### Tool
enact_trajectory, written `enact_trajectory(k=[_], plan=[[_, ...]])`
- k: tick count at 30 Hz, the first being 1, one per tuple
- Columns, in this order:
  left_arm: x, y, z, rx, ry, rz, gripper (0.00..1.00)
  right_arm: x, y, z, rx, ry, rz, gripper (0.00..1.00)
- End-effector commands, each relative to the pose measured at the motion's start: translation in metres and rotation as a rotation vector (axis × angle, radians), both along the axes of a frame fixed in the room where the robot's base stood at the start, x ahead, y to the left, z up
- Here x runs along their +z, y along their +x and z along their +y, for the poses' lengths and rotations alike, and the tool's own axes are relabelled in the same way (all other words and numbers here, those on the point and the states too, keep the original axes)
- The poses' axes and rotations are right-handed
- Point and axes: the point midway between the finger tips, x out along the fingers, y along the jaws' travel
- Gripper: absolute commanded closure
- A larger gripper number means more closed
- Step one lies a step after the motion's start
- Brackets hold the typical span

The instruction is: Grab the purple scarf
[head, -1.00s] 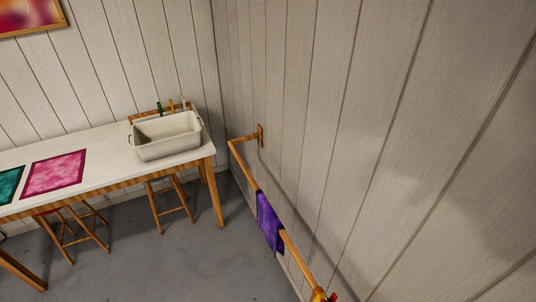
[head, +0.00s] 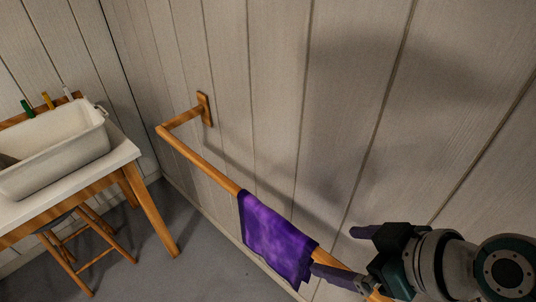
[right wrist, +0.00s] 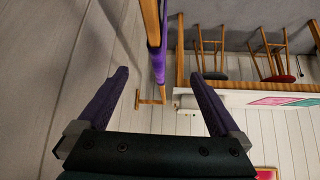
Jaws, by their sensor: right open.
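The purple scarf (head: 274,236) hangs folded over a wooden rail (head: 200,163) fixed to the plank wall. My right gripper (head: 340,256) is at the right of the scarf in the head view, close to the rail, with its fingers pointing left. In the right wrist view, my right gripper (right wrist: 158,82) is open and empty. There the scarf (right wrist: 156,56) shows edge-on as a purple strip beyond and between the fingertips. I cannot tell whether a finger touches the scarf. My left gripper is not in view.
A white basin (head: 55,150) stands on a white-topped table (head: 118,152) at the left. A stool (head: 95,250) is under the table. The wooden wall bracket (head: 204,109) holds the rail's far end. The plank wall is close behind the rail.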

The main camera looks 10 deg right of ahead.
Motion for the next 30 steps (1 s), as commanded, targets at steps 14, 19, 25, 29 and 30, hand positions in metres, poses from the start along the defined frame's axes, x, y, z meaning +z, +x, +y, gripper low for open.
enact_trajectory(k=[14, 19, 25, 29, 30], plan=[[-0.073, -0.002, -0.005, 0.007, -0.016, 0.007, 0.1, -0.056, 0.036, 0.022, -0.001, 0.003, 0.001, 0.0], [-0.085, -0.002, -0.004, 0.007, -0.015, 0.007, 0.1, -0.068, 0.047, 0.028, 0.001, -0.001, 0.002, 0.0], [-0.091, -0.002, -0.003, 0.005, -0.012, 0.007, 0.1, -0.074, 0.053, 0.032, 0.001, 0.0, 0.003, 0.0], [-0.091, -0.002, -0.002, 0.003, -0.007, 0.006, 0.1, -0.073, 0.053, 0.032, 0.001, 0.0, 0.003, 0.0], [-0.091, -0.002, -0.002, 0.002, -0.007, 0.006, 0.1, -0.073, 0.053, 0.032, 0.001, 0.0, 0.003, 0.0]])
